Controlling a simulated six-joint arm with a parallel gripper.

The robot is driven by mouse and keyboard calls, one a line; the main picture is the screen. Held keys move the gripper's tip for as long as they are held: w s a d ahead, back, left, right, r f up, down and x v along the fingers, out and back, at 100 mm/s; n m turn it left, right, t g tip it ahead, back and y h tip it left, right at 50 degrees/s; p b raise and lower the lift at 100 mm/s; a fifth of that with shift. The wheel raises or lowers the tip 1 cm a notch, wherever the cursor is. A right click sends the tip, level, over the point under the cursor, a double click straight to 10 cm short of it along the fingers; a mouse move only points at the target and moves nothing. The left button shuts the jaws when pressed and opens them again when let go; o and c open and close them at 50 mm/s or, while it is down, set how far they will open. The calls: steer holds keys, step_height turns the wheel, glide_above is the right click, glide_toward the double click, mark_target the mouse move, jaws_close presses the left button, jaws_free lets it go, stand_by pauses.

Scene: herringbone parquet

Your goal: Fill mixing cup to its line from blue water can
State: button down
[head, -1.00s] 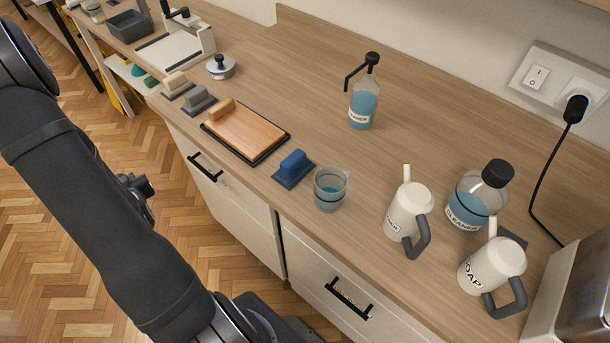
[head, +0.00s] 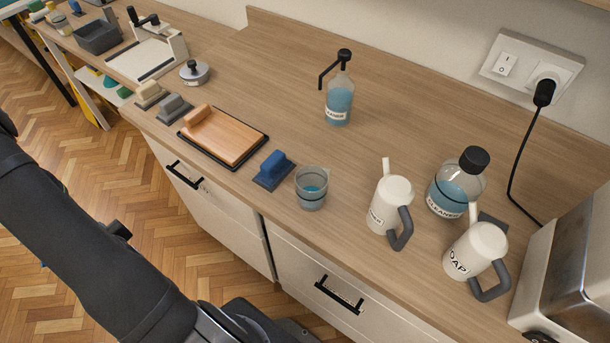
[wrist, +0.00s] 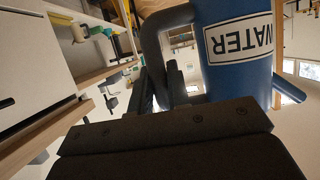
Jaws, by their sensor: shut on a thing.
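The mixing cup (head: 311,190) is a clear cup standing upright near the counter's front edge, with a dark line around it and some blue liquid low inside. The blue water can (wrist: 238,78), labelled WATER, fills the upper right of the wrist view and appears tilted there. My gripper (wrist: 160,88) is shut on the can's dark grey handle (wrist: 155,40). Neither the can nor my gripper shows in the head view, so the can is apart from the cup.
Right of the cup stand a white can (head: 390,205), a cleaner bottle (head: 455,190) and a white soap can (head: 474,250). A blue-handled block (head: 272,170) is close left. A pump bottle (head: 339,100) stands behind. The counter's middle is clear.

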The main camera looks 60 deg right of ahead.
steer(key=shift+r, duration=0.1)
steer(key=w+d+r, duration=0.4)
steer(key=d+r, duration=0.3)
steer(key=d, duration=0.2)
steer(key=s+d+r+h, duration=0.1)
steer(key=s+d+r, duration=0.4)
steer(key=d+r, duration=0.55)
steer(key=s+d+r, duration=0.4)
steer(key=d+r, duration=0.3)
steer(key=d, duration=0.7)
steer(key=s+d+r+m, duration=0.1)
steer(key=s+d+r, duration=0.2)
steer(key=s+d, duration=0.5)
steer(key=s+d+r, duration=0.3)
steer(key=s+d, duration=0.1)
steer(key=s, duration=0.7)
steer(key=s+d+m+h, duration=0.1)
steer(key=s+h, duration=0.1)
steer(key=s, duration=1)
steer(key=s+d+r+m+g+h, duration=0.1)
steer(key=s+d+m+h, duration=0.1)
steer(key=s, duration=1)
steer(key=shift+m, duration=0.3)
steer(key=shift+d+r, duration=0.1)
steer(key=shift+r, duration=0.05)
